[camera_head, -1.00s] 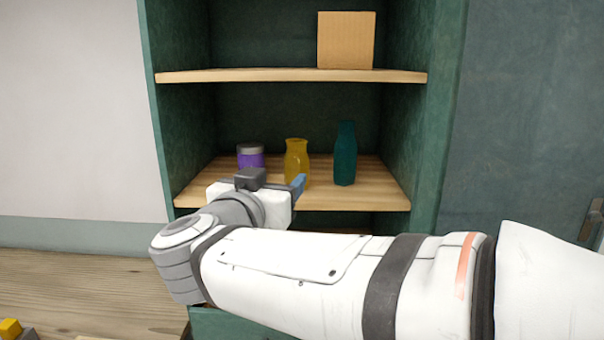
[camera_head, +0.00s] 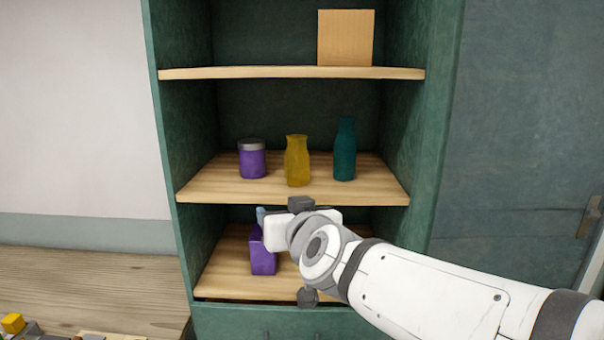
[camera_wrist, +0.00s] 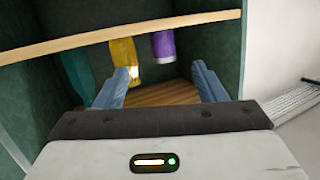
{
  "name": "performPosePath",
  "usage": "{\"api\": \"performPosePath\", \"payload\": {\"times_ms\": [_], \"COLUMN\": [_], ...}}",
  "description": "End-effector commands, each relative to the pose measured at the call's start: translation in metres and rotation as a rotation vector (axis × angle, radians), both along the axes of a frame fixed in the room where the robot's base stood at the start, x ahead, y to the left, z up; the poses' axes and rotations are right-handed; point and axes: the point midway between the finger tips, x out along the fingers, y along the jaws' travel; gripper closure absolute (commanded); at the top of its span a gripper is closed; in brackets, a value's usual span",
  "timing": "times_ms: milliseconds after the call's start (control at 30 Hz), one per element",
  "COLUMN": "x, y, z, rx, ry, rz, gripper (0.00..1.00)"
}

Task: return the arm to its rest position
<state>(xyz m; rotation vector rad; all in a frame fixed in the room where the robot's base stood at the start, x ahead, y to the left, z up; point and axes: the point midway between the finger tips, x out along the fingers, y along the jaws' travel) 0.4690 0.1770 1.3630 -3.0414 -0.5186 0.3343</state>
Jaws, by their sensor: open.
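My gripper (camera_wrist: 165,80) is open in the wrist view. Its two blue fingers stand apart with nothing held between them. In the head view my gripper (camera_head: 261,216) is at the front of the cabinet, just below the middle shelf's front edge, and is partly hidden by my wrist. My arm comes in from the lower right.
The middle shelf (camera_head: 225,190) holds a purple jar (camera_head: 252,160), a yellow bottle (camera_head: 297,162) and a teal bottle (camera_head: 344,150). A purple container (camera_head: 263,258) stands on the lower shelf (camera_head: 225,280) close to my gripper. A cardboard box (camera_head: 346,38) is on the top shelf.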

Motion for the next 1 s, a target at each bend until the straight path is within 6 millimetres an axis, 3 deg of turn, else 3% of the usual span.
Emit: {"api": "performPosePath", "payload": {"times_ms": [167, 300, 433, 633, 1000], "x": [-0.037, -0.083, -0.128, -0.169, -0.173], "y": [-0.047, -0.098, -0.141, -0.174, -0.177], "z": [-0.078, -0.137, -0.174, -0.196, -0.198], "rx": [-0.086, -0.157, -0.206, -0.243, -0.248], "ry": [0.317, 0.61, 0.84, 1.02, 1.039], "rz": [0.039, -0.028, -0.133, -0.247, -0.258], "gripper": [0.36, 0.36, 0.36, 0.36, 0.36]}}
